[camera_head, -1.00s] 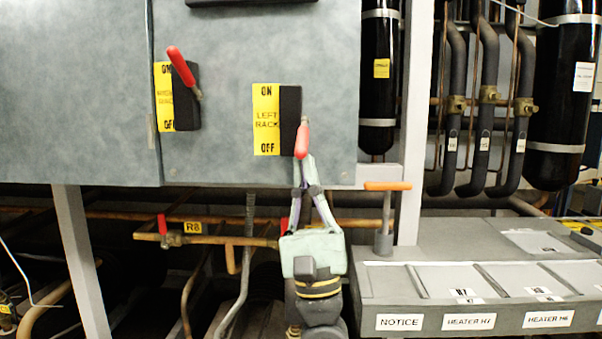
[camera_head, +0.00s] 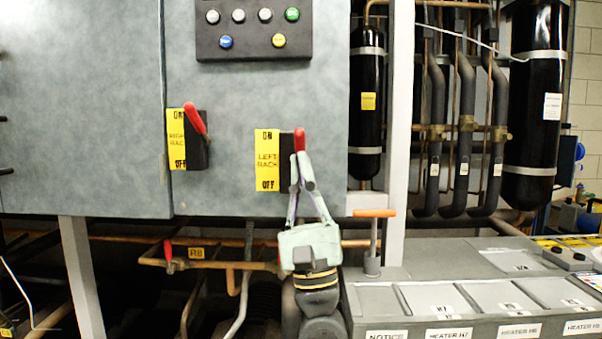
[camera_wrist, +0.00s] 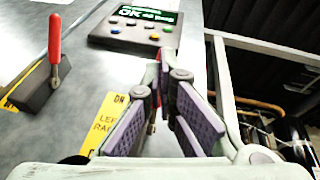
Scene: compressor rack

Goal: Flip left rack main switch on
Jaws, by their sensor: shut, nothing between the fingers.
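The left rack main switch has a black body (camera_head: 285,173) beside a yellow label (camera_head: 267,160) reading ON at top and OFF at bottom, "LEFT RACK" between. Its red handle (camera_head: 299,140) points up, level with ON. My gripper (camera_head: 302,157) is shut with its fingertips just below the red handle, covering the lower part of the lever. In the wrist view the fingers (camera_wrist: 172,78) meet near their tips, and a little red shows behind them. I cannot tell whether they touch the lever.
The right rack switch (camera_head: 197,126) stands to the left, its red handle tilted up-left. A button panel (camera_head: 253,30) is above; its screen shows in the wrist view (camera_wrist: 145,14). An orange-handled valve (camera_head: 374,213) and the grey heater box (camera_head: 480,265) are at lower right.

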